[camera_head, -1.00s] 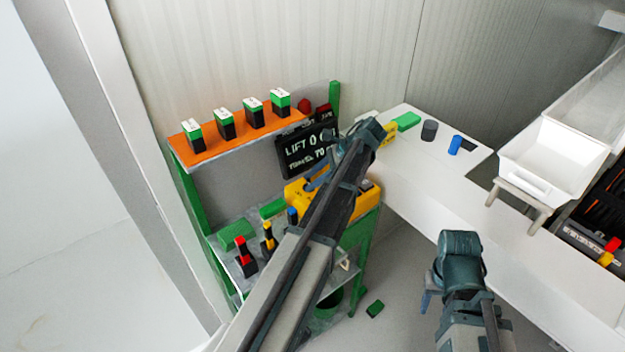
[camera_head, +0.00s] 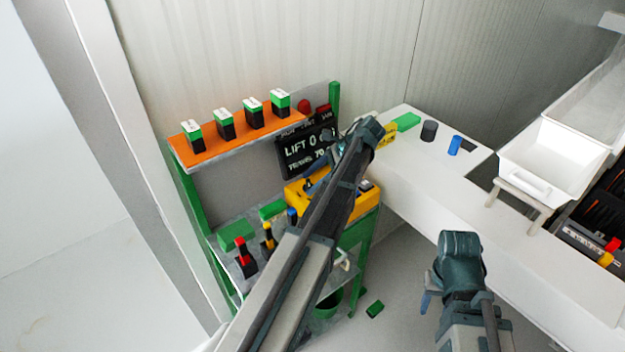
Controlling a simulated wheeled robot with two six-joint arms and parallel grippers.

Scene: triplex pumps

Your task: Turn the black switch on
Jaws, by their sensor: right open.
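A yellow box (camera_head: 297,196) sits on the green-framed stand behind my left arm. Small dark and pale parts (camera_head: 365,185) show on its right end, but I cannot tell which is the black switch. My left gripper (camera_head: 317,183) is at the box's upper side, in front of the black display. It is mostly hidden by my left arm, and I cannot see its opening or whether it touches anything. My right gripper (camera_head: 427,300) points down at lower right, away from the stand, mostly hidden by its wrist; it is open.
Red (camera_head: 243,258) and yellow (camera_head: 268,236) levers stand below. A black display (camera_head: 297,160) is behind. A white table (camera_head: 405,165) with a white bin (camera_head: 550,165) is to the right.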

